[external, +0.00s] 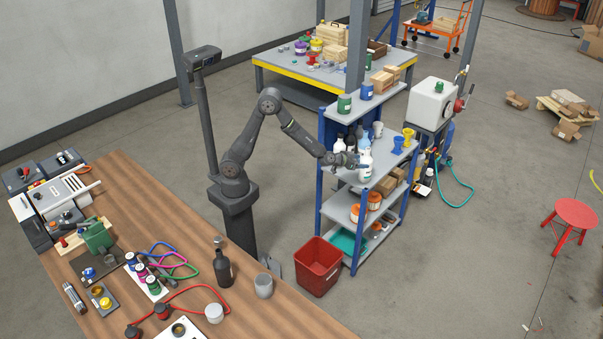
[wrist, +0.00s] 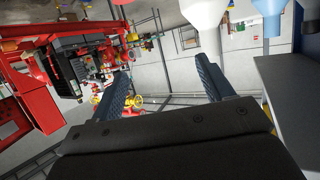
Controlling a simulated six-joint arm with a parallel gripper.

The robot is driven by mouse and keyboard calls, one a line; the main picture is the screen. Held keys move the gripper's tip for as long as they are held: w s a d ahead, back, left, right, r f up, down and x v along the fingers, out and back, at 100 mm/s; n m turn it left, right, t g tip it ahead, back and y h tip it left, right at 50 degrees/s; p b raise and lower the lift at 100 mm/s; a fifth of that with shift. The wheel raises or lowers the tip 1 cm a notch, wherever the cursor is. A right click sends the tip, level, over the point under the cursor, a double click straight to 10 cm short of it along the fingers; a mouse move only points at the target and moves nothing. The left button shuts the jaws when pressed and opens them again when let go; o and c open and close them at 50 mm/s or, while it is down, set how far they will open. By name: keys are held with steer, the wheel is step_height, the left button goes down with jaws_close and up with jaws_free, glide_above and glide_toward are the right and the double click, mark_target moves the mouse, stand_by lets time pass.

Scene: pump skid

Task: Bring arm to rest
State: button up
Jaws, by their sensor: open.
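My arm (external: 250,143) stands on a dark pedestal between the wooden bench and the blue-framed shelf. It reaches right, toward the shelf. My gripper (external: 358,162) is at the shelf's upper part, close to white bottles (external: 364,168) in the external view; whether it touches one cannot be told there. In the wrist view my gripper (wrist: 165,88) has its two dark fingers spread wide apart, with nothing between them. A white bottle or funnel shape (wrist: 204,14) and a blue one (wrist: 268,14) show beyond the fingers at the top.
The shelf (external: 340,118) holds bottles, cups and tubs. A red bin (external: 318,268) stands on the floor before it. The wooden bench (external: 190,245) carries a dark bottle (external: 222,268), a grey cup (external: 263,286) and cables. A dark post (external: 203,120) rises behind my arm. Floor to the right is mostly clear.

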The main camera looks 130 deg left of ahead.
steer(key=w+d+m+t+h, duration=0.2)
steer(key=w+d+m+h, duration=0.1)
steer(key=d, duration=0.6)
steer(key=w+d+m+t+h, duration=0.3)
steer(key=w+d, duration=0.2)
steer(key=d, duration=0.3)
steer(key=w+d+m+t+h, duration=0.2)
steer(key=w+d+m+h, duration=0.1)
steer(key=d, duration=0.6)
steer(key=shift+w+d+f+m+t, duration=0.35)
steer(key=shift+w+f+m, duration=0.1)
steer(key=shift+w+m, duration=0.1)
